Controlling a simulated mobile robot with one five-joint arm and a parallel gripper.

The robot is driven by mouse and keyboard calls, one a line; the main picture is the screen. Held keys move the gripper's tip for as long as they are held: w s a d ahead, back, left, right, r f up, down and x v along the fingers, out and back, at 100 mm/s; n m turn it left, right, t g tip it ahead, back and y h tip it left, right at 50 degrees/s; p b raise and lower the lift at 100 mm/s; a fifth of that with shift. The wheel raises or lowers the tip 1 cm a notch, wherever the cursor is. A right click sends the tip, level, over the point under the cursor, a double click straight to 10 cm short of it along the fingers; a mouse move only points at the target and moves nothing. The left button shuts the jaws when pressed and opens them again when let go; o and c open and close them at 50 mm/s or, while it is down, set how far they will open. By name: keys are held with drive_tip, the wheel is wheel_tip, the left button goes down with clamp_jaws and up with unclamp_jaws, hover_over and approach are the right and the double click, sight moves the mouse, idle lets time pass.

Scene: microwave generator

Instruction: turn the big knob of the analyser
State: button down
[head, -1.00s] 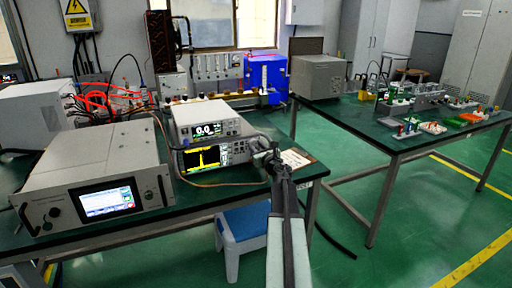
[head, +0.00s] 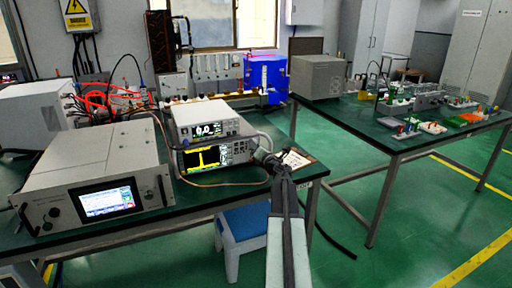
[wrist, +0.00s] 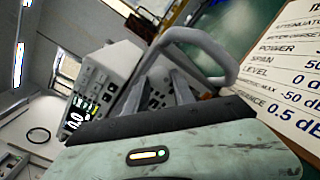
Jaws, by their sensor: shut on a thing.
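The analyser (head: 205,159) has a dark screen with a yellow trace and stands on the dark green bench, under a white meter reading 0.0. It shows tilted in the wrist view (wrist: 133,98). My gripper (head: 259,154) is at the right end of the analyser's front. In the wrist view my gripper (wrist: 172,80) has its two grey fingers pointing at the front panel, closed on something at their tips.
A printed card (head: 296,160) lies on the bench to the right of my gripper. A large grey unit with a lit screen (head: 106,201) stands at left. A blue stool (head: 243,228) is below the bench edge.

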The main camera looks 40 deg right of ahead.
drive_tip(key=shift+m, duration=0.6)
drive_tip(key=c, duration=1.1)
unclamp_jaws()
drive_tip(key=shift+o, duration=0.2)
drive_tip(key=v, duration=0.8)
